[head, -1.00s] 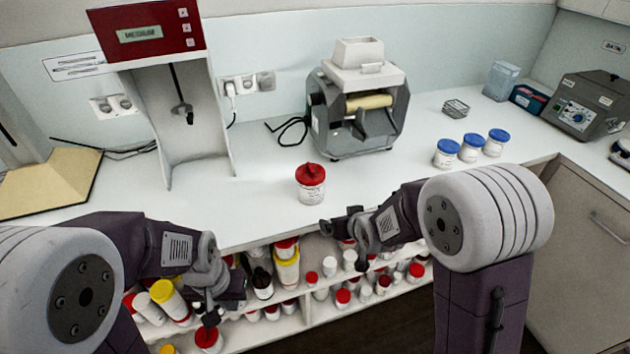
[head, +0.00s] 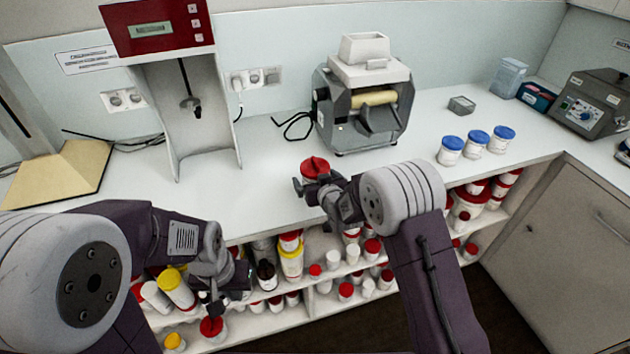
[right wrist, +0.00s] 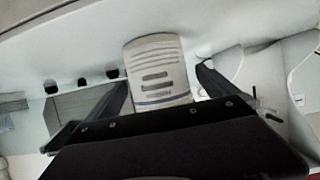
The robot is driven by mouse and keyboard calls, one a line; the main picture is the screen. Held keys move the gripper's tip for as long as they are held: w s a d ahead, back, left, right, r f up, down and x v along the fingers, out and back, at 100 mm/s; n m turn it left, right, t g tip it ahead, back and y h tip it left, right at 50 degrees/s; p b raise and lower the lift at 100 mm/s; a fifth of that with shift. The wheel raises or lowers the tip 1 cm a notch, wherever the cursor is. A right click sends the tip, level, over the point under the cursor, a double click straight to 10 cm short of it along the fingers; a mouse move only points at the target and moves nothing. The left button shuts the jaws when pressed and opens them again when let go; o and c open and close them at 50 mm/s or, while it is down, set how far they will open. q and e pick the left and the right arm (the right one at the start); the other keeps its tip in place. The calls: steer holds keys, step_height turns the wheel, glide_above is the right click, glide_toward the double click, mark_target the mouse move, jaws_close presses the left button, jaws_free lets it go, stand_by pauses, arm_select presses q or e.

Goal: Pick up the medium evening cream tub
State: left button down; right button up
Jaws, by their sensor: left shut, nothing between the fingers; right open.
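A white tub with a red lid (head: 315,167) stands upright on the white counter. In the right wrist view the pale tub (right wrist: 158,65) shows its printed label, too blurred to read, between my fingers. My right gripper (head: 318,190) is open at the near side of the tub and hides its lower part in the head view. I cannot tell whether the fingers touch it. My left gripper (head: 214,302) is shut and empty, low in front of the shelf at left. No label confirms which tub is the medium evening one.
Three blue-lidded tubs (head: 477,141) stand at right on the counter. A roller mill (head: 366,95) stands behind the red-lidded tub, and a red-topped stand (head: 158,25) at left. The shelf below (head: 310,300) holds several tubs and bottles. The counter around the tub is clear.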

mark_target(315, 161)
steer(key=shift+w+a+f, duration=0.15)
steer(key=shift+w+f, duration=0.15)
steer(key=shift+w, duration=0.2)
steer(key=shift+s+r, duration=0.1)
steer(key=shift+c, duration=1.2)
steer(key=c, duration=1.7)
step_height(315, 161, up, 10)
steer(key=shift+r, duration=0.1)
